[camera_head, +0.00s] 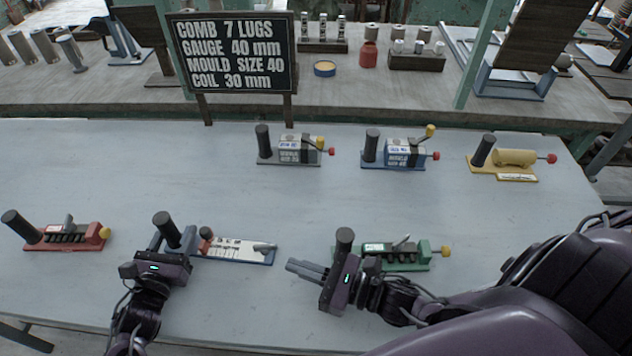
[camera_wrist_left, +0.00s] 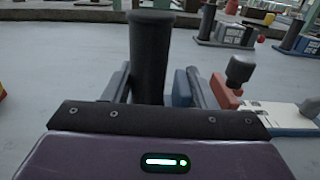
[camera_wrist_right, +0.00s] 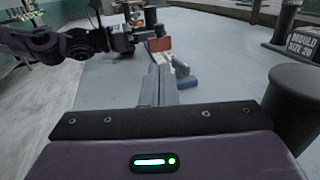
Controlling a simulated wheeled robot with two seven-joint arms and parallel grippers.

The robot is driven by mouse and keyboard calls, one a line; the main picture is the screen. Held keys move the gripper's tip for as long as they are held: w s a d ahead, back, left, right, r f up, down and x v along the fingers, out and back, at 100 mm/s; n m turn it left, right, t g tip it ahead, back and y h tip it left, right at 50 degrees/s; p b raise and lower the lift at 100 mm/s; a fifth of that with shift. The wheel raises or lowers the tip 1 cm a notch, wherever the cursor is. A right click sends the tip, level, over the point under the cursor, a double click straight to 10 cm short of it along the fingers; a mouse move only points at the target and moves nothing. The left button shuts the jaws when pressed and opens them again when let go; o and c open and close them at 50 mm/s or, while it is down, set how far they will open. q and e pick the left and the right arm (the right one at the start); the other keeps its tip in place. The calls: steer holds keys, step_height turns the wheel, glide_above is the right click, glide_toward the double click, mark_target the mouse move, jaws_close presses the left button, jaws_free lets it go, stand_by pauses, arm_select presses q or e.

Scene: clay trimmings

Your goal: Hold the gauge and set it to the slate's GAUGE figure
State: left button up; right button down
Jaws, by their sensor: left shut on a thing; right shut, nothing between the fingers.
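The slate (camera_head: 233,50) stands at the back left and reads GAUGE 40 mm. The gauge (camera_head: 238,250) has a blue base, a white marked plate and a red slider (camera_head: 206,240) with a dark knob near its left end. My left gripper (camera_head: 172,240) is shut on the gauge's black upright handle (camera_head: 166,228), which also stands between the fingers in the left wrist view (camera_wrist_left: 150,60). The slider's reading is too small to tell. My right gripper (camera_head: 292,266) is shut and empty, just right of the gauge and apart from it.
A green device (camera_head: 400,262) with a black handle stands beside my right gripper. A red device (camera_head: 65,240) is at the left. Grey (camera_head: 290,152), blue (camera_head: 398,155) and yellow (camera_head: 512,160) devices stand along the back. The table's middle is clear.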

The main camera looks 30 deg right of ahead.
mark_target(208, 238)
steer(key=v, duration=0.6)
steer(key=shift+s+d, duration=0.1)
steer(key=shift+s, duration=0.1)
